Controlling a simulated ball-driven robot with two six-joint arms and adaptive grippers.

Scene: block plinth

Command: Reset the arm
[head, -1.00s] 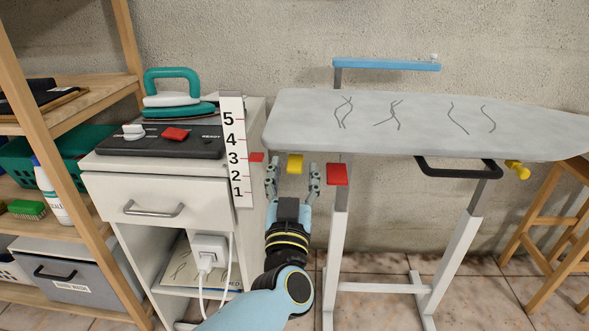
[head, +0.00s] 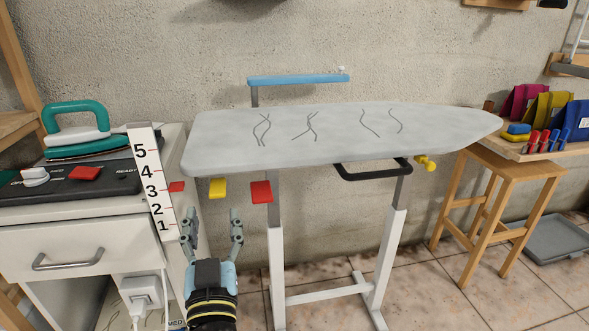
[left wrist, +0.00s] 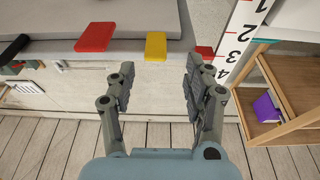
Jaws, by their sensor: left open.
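My left gripper (head: 213,232) is open and empty, pointing up, in front of the ironing board's left end. It stands below the yellow tab (head: 218,188) and the red tab (head: 262,192) under the board edge. In the left wrist view the open fingers (left wrist: 157,92) have nothing between them, and the yellow tab (left wrist: 156,46) and red tab (left wrist: 96,37) lie beyond them, apart. The ironing board (head: 330,135) is grey with dark wrinkle lines and stands on white legs. My right gripper is not in view.
A white cabinet (head: 70,250) stands at left with a green iron (head: 75,130) on a dark base. A numbered scale (head: 151,180) with a red marker (head: 177,187) stands at its edge. A wooden stool (head: 500,180) is at right. The floor before the board is clear.

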